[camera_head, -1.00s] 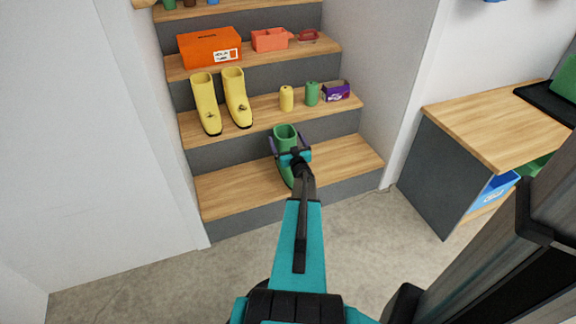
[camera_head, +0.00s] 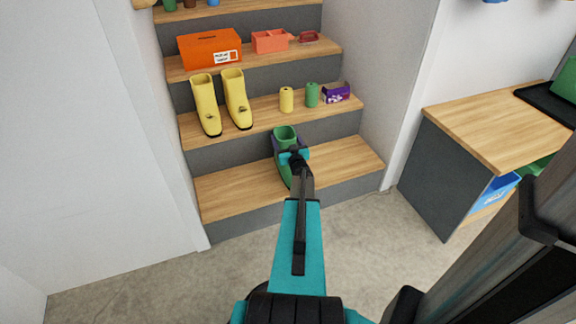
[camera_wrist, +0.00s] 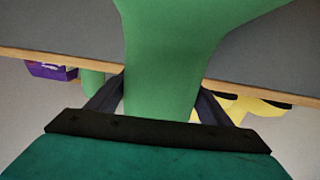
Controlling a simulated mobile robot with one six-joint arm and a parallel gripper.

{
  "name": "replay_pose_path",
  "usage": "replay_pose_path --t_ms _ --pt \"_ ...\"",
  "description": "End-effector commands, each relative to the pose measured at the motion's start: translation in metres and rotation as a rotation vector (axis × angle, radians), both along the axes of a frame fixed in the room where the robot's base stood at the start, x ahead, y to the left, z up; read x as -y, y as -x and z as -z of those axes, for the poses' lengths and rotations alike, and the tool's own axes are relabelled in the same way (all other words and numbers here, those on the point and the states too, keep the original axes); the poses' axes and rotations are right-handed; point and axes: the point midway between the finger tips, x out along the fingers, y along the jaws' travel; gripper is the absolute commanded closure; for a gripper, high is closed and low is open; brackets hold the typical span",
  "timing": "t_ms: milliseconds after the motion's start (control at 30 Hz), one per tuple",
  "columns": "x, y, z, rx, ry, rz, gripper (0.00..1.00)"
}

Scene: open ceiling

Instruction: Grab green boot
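The green boot (camera_head: 285,134) stands on the lowest wooden step in the head view, its open top facing up. My gripper (camera_head: 290,145) is at the boot's shaft, with one dark finger on each side. In the wrist view the boot (camera_wrist: 165,65) fills the middle, and the fingers of my gripper (camera_wrist: 160,95) press against both sides of it. The gripper is shut on the boot. The boot's lower front is partly hidden behind my arm.
A pair of yellow boots (camera_head: 222,104), a yellow can (camera_head: 286,99), a green can (camera_head: 312,95) and a purple box (camera_head: 336,93) stand one step up. An orange box (camera_head: 210,48) is higher. A wooden-topped table (camera_head: 490,122) stands at right. The floor in front is clear.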

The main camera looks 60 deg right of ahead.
Motion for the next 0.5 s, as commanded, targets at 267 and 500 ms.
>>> replay_pose_path --t_ms 267,500 --pt "-0.0004 -0.0002 0.0004 -0.001 -0.001 -0.001 0.79" --pt "-0.0003 -0.0004 -0.0007 0.001 0.001 -0.001 0.79"
